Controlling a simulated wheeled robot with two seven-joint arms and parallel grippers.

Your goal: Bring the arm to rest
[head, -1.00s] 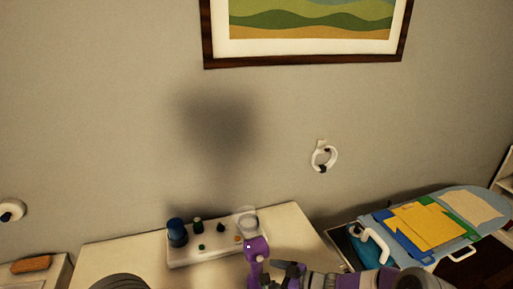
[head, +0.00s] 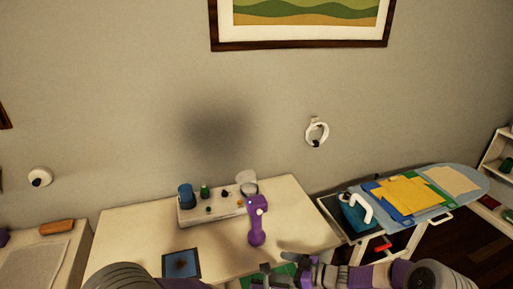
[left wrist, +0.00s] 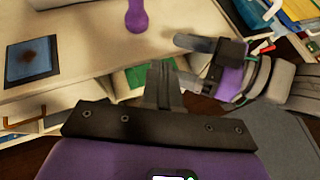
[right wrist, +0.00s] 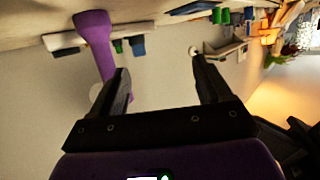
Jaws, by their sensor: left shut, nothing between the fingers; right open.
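My right gripper (head: 280,268) is at the bottom of the head view, in front of the white table (head: 140,228). In the right wrist view (right wrist: 165,88) its two fingers are apart with nothing held between them. A purple handheld object (head: 256,222) stands upright on the table beyond it, and shows upside down beside one finger in the right wrist view (right wrist: 95,40). My left gripper (left wrist: 164,85) is shut and empty in the left wrist view, by the table's front edge. In the head view I cannot make out its fingers.
A white tray (head: 215,213) with small bottles and a blue patch with a dark stain (head: 182,264) lie on the table. An ironing board with folded yellow cloth (head: 410,193) and a white-handled iron (head: 362,206) stands right. My right arm shows close to my left gripper in the left wrist view.

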